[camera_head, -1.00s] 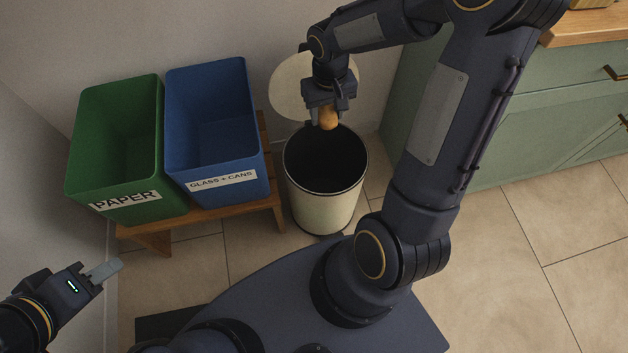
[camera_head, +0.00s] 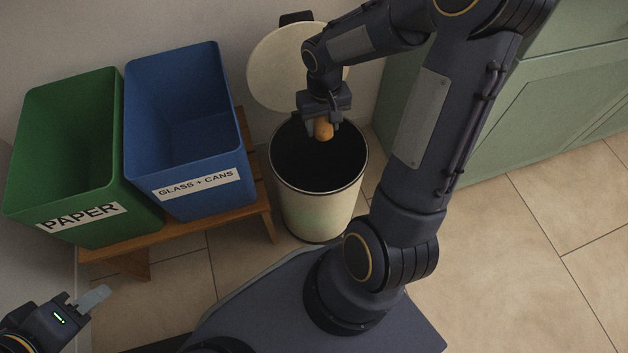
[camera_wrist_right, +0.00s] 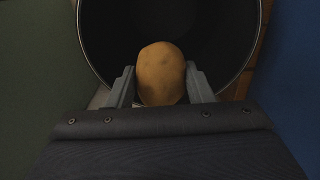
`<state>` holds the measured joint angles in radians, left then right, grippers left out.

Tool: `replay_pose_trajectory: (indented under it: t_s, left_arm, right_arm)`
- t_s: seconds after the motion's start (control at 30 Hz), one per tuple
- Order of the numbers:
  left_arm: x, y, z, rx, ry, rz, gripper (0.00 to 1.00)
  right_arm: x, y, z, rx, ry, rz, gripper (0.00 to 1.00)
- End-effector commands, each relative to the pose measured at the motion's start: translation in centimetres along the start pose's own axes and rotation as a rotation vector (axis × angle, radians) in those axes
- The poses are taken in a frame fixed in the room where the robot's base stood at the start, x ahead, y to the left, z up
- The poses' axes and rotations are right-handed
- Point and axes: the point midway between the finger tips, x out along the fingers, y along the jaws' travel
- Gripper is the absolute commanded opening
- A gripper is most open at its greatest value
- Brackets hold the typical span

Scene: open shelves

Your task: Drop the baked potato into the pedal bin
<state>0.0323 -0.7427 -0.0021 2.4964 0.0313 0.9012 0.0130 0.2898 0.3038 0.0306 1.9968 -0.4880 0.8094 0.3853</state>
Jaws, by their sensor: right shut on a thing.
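The baked potato (camera_head: 324,129) is brown and rounded. My right gripper (camera_head: 326,122) is shut on it, over the mouth of the pedal bin (camera_head: 318,212). The bin is cream with a dark inside, and its round lid (camera_head: 275,70) stands open behind it. In the right wrist view the potato (camera_wrist_right: 161,75) sits between the two grey fingers (camera_wrist_right: 160,85), with the bin's dark opening (camera_wrist_right: 205,30) and rim beyond it. My left gripper (camera_head: 92,299) is at the lower left, away from the bin; the gap between its fingers cannot be made out.
A green PAPER bin (camera_head: 70,130) and a blue GLASS + CANS bin (camera_head: 190,120) stand on a wooden bench (camera_head: 205,222) left of the pedal bin. A green cabinet (camera_head: 520,110) is at the right. Tiled floor (camera_head: 510,260) is clear at the lower right.

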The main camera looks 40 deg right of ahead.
Motion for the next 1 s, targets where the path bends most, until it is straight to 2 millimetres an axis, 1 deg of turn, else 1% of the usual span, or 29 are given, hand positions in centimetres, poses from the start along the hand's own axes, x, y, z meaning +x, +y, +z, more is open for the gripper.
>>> replay_pose_trajectory:
  t_s: [0.03, 0.07, 0.33, 0.37, 0.5, 0.53, 0.57, 0.83, 0.93, 1.0]
  left_arm:
    - [0.6, -0.2, 0.3, 0.0, 0.0, 0.0, 0.36]
    - [0.6, -0.3, 0.3, 0.0, 0.0, 0.0, 0.36]
    - [0.6, -0.2, 0.3, 0.0, 0.0, 0.0, 0.36]
    - [0.6, -0.2, 0.3, 0.0, 0.0, 0.0, 0.36]
    - [0.6, -0.2, 0.3, 0.0, 0.0, 0.0, 0.36]
    - [0.6, -0.2, 0.3, 0.0, 0.0, 0.0, 0.36]
    - [0.6, -0.3, 0.3, 0.0, 0.0, 0.0, 0.36]
    - [0.5, -0.2, 0.2, 0.0, 0.0, 0.0, 0.36]
    - [-0.1, 0.0, 0.0, 0.0, 0.0, 0.0, 0.36]
    - [-0.6, 0.3, -0.3, 0.0, 0.0, 0.0, 0.36]
  right_arm:
    - [0.7, 0.0, 0.0, 0.0, 0.0, 0.0, 0.23]
    - [0.8, 0.0, 0.0, 0.0, 0.0, 0.0, 0.23]
    - [0.8, 0.0, 0.0, -0.001, 0.0, 0.0, 0.23]
    - [0.8, 0.0, 0.0, -0.001, 0.0, 0.0, 0.48]
    - [0.8, 0.0, 0.0, -0.001, 0.0, 0.0, 0.66]
    - [0.8, 0.0, 0.0, -0.001, 0.0, 0.0, 0.7]
    - [0.8, 0.0, 0.0, -0.001, 0.0, 0.0, 0.72]
    - [0.6, 0.0, 0.0, -0.001, 0.001, 0.0, 0.72]
    - [-0.5, 0.0, -0.1, 0.0, 0.003, 0.0, 0.72]
    - [-1.7, 0.0, -0.1, -0.001, 0.003, 0.001, 0.72]
